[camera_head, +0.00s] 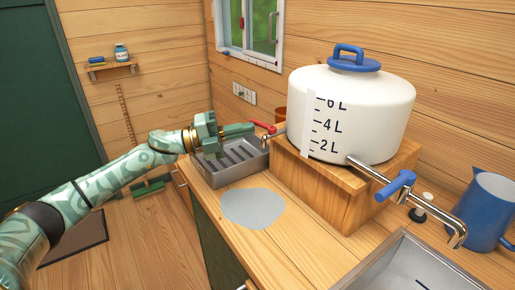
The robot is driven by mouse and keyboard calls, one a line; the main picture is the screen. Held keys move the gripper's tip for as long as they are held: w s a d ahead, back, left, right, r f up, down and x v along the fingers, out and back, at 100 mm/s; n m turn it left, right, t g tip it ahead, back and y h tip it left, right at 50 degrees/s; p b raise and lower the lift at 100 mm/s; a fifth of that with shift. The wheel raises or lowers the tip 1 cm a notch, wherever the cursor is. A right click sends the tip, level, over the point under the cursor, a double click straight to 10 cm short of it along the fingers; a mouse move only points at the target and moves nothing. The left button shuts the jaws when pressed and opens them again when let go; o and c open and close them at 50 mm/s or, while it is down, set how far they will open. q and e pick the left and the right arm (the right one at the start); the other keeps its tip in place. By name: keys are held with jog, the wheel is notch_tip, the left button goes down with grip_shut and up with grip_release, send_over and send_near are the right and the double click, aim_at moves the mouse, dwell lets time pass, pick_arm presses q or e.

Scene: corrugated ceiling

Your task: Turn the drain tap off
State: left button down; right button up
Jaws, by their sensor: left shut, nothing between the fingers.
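A white tank (350,110) with a blue lid and litre marks stands on a wooden block. A small tap with a red lever (264,127) shows at the tank's left side, above a grey ribbed tray. A larger metal tap with a blue handle (396,186) sticks out at the tank's front right. My left gripper (248,130) is shut and empty, with its tips right by the red lever's left end. I cannot tell whether they touch. My right gripper is not in view.
The wooden block (310,182) stands on the counter beside the grey ribbed tray (225,178). A flat grey disc (252,208) lies in front. A blue jug (486,212) and a metal sink (400,268) are at the right. A window is behind.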

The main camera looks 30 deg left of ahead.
pick_arm(q)
jog(key=shift+w+a+r, duration=0.1)
jog(key=shift+w+a, duration=0.1)
jog(key=shift+w, duration=0.6)
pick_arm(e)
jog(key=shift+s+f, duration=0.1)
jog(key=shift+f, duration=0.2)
